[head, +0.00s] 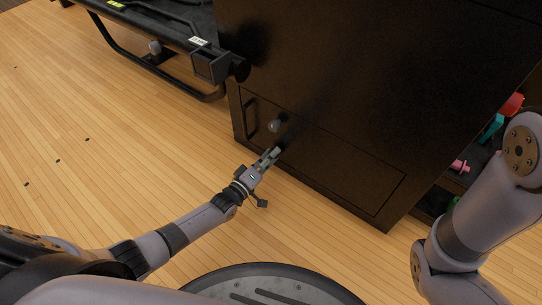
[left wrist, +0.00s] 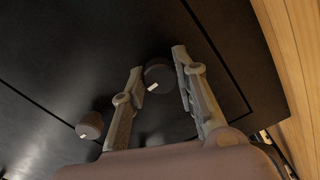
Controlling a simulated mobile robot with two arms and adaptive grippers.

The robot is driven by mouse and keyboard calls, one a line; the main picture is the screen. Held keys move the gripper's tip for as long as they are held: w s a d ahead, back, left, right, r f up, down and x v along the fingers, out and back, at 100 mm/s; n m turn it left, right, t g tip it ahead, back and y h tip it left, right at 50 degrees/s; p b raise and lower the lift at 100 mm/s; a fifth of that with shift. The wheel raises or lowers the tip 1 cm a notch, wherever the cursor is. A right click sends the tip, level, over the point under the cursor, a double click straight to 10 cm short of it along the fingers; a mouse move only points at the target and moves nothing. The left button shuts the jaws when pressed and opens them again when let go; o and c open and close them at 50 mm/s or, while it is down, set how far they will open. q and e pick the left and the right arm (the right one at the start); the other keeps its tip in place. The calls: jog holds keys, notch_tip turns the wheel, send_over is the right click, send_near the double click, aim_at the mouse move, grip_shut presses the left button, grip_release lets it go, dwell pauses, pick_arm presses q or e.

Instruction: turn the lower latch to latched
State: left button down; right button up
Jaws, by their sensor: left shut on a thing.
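The lower latch is a dark round knob (left wrist: 158,78) with a small white mark, on the front of a black cabinet (head: 340,95). In the head view my left gripper (head: 271,154) reaches the cabinet's low front and largely hides this knob. A second knob (head: 274,125), greyish, sits just above; it also shows in the left wrist view (left wrist: 91,124), clear of the fingers. My right gripper is out of view.
A black handle (head: 250,119) is left of the upper knob. A black metal rack (head: 160,35) stands left of the cabinet. Coloured items (head: 492,128) lie in an opening at right, near my right arm. Wooden floor (head: 90,120) at left is clear.

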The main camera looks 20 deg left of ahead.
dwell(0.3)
pick_arm(q)
jog(key=c, duration=1.2)
grip_release()
jog(key=shift+c, duration=0.2)
jog(key=v, duration=1.2)
